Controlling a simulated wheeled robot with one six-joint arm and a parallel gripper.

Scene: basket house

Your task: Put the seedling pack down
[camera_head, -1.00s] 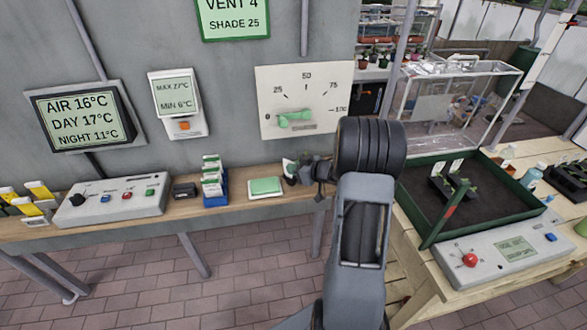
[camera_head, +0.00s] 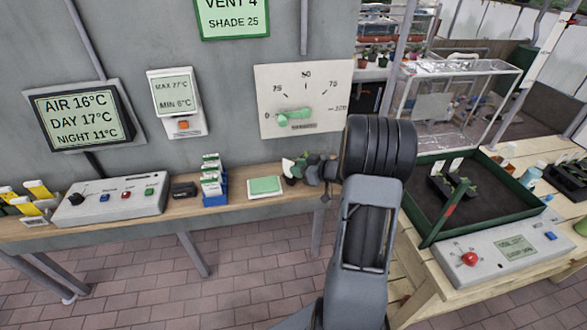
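A black seedling pack (camera_head: 452,187) with small green plants and white labels sits in a green-rimmed tray (camera_head: 424,228) of dark soil on the right bench. My gripper (camera_head: 292,171) is well to the left of it, over the back wall shelf, partly hidden by my own arm. A small white and green thing shows at its tip; I cannot tell whether the gripper holds it. The fingers are too small to read as open or shut. Another black pack with plants (camera_head: 570,176) stands at the right edge, outside the tray.
The wooden shelf (camera_head: 115,226) holds a grey control box (camera_head: 110,200), blue packet rack (camera_head: 213,183) and green-topped pad (camera_head: 265,186). A grey panel with a red knob (camera_head: 500,258) fronts the tray. A bottle (camera_head: 532,173) stands beyond the tray. Bare soil surrounds the pack.

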